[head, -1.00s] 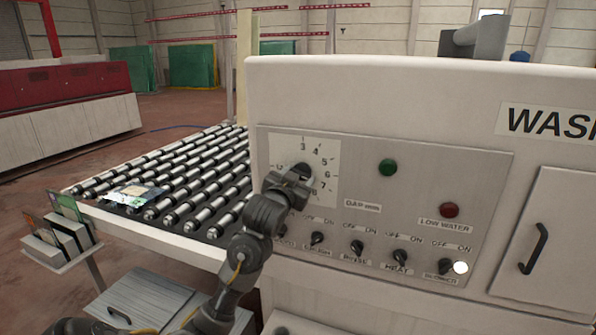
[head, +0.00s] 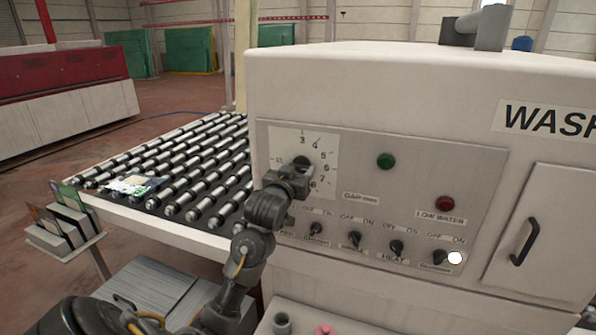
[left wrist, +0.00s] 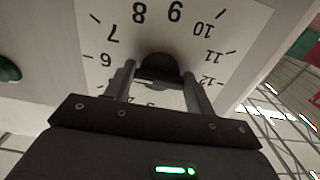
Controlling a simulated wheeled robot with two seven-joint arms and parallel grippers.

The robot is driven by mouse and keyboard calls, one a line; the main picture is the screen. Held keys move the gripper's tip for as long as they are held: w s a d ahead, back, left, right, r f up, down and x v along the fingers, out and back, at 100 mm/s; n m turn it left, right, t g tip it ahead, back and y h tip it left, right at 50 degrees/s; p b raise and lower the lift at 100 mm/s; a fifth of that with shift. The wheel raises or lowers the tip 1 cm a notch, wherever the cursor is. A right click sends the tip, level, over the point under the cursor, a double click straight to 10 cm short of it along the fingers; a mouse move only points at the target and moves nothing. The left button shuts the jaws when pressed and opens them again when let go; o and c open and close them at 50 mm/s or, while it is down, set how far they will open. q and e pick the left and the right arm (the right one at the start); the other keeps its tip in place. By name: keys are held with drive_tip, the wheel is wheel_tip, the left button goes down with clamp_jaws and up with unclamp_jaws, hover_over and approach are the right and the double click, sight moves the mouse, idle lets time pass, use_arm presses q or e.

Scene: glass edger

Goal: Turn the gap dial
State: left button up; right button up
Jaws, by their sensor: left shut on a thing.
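The gap dial is a dark round knob (head: 301,162) on a white numbered plate (head: 318,146) on the washer's grey front panel. My left gripper (head: 294,172) reaches it from below and hides the plate's lower left. In the left wrist view the black knob (left wrist: 158,68) sits between the two fingers of the gripper (left wrist: 160,85), which are shut on its sides. The numbers around it stay partly visible; those below are hidden by the gripper. The knob's pointer cannot be made out. My right gripper is not in view.
A green lamp (head: 385,161) and a red lamp (head: 445,203) are right of the dial. A row of black switches, including the heat switch (head: 397,248), runs below, close to my forearm. A roller conveyor (head: 190,165) lies left. A door handle (head: 525,242) sticks out at right.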

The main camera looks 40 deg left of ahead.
use_arm(q)
drive_tip(key=o, duration=1)
drive_tip(key=b+v, duration=0.1)
drive_tip(key=v, duration=1)
drive_tip(key=shift+w+f, duration=0.1)
drive_tip(key=shift+w, duration=0.05)
